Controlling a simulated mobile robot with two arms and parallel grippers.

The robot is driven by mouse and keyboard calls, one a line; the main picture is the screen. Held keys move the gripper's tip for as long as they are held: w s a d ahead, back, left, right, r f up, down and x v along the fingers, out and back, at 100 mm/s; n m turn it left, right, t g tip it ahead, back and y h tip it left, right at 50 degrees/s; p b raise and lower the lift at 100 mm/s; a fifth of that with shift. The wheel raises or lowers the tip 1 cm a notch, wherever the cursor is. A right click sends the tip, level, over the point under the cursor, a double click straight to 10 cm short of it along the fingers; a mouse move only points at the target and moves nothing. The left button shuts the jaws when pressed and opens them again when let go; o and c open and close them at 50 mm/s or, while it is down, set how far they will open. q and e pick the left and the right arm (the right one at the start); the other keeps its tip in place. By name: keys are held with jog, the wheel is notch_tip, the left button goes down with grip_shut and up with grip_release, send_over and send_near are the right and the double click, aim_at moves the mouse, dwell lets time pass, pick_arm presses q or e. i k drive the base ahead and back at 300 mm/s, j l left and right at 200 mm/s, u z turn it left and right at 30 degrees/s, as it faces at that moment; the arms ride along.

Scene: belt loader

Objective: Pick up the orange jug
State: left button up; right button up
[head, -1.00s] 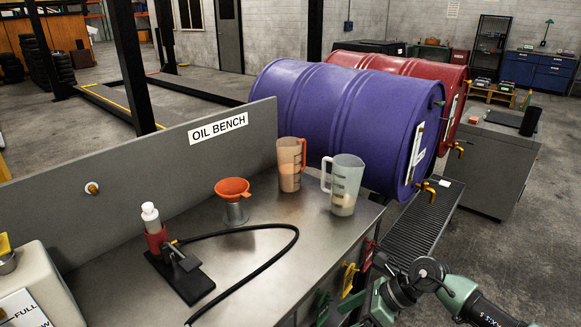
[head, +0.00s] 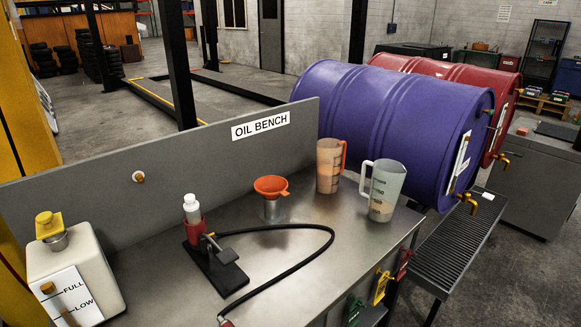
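The orange jug (head: 328,166) stands upright on the metal oil bench (head: 320,264), near the back panel, with its handle on the right side. It is translucent orange with dark marks and a paler band low down. A clear greyish jug (head: 385,192) stands just right of it and closer to me, its handle on its left, with a light brownish fill at the bottom. Neither of my grippers shows in the head view.
An orange funnel (head: 270,187) on a metal can is left of the jugs. A pump with a black hose (head: 330,240) and a white tank (head: 78,275) are further left. Behind the jugs lies a purple drum (head: 395,125). The bench's front middle is mostly clear.

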aim_at(332, 151)
jog(key=i+l+u, duration=0.1)
jog(key=l+u, duration=0.15)
jog(key=u, duration=0.2)
jog(key=l+u, duration=0.25)
jog(key=u, duration=0.2)
jog(key=i+l+u, duration=0.1)
jog(key=l+u, duration=0.15)
jog(key=u, duration=0.25)
jog(key=l+u, duration=0.1)
jog(key=l, duration=0.3)
jog(key=k+l+u, duration=0.1)
jog(key=l, duration=0.3)
jog(key=l+u, duration=0.1)
jog(key=l, duration=0.35)
jog(key=k+l+u, duration=0.1)
jog(key=l, duration=0.25)
jog(key=k+l+u, duration=0.15)
jog(key=l, duration=0.25)
jog(key=k+l+u, duration=0.1)
jog(key=l, duration=0.3)
jog(key=k+l+u, duration=0.1)
jog(key=l, duration=0.25)
